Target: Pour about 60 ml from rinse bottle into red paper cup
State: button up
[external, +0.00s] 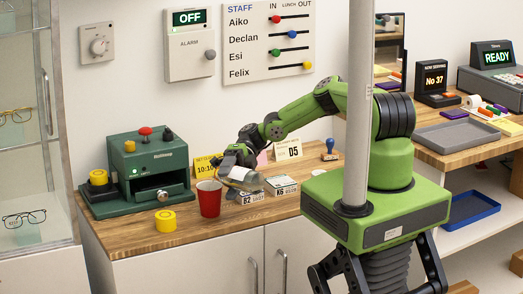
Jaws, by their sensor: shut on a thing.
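The red paper cup (208,200) stands upright on the wooden counter, right of the green machine. My gripper (235,162) is above and to the right of the cup, shut on the rinse bottle (244,178). The bottle looks clear or pale and is tilted far over, close to lying flat in the air. Its left end is near the cup's rim. I cannot tell whether liquid is flowing or how full the cup is.
A green machine (135,165) stands on the counter at left, with a yellow roll (165,220) in front. Small numbered boxes (281,185) sit right of the bottle. A yellow sign (206,167) and a date card (288,150) stand behind. A glass cabinet is at far left.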

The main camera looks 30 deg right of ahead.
dwell(0.6)
jog(key=shift+s+d+n+t, duration=0.15)
jog(key=shift+n+t, duration=0.35)
jog(key=shift+n, duration=0.1)
jog(key=shift+f+n+b, duration=0.4)
jog(key=shift+f+b, duration=0.1)
jog(key=shift+b, duration=0.3)
jog(key=shift+s+f+n+t+b, duration=0.25)
jog(key=shift+f+t+b, duration=0.1)
jog(key=shift+f+b, duration=0.15)
jog(key=shift+s+f+n+t+b, duration=0.1)
jog(key=shift+f+n+t+b, duration=0.15)
jog(key=shift+f+t+b, duration=0.25)
jog(key=shift+f, duration=0.1)
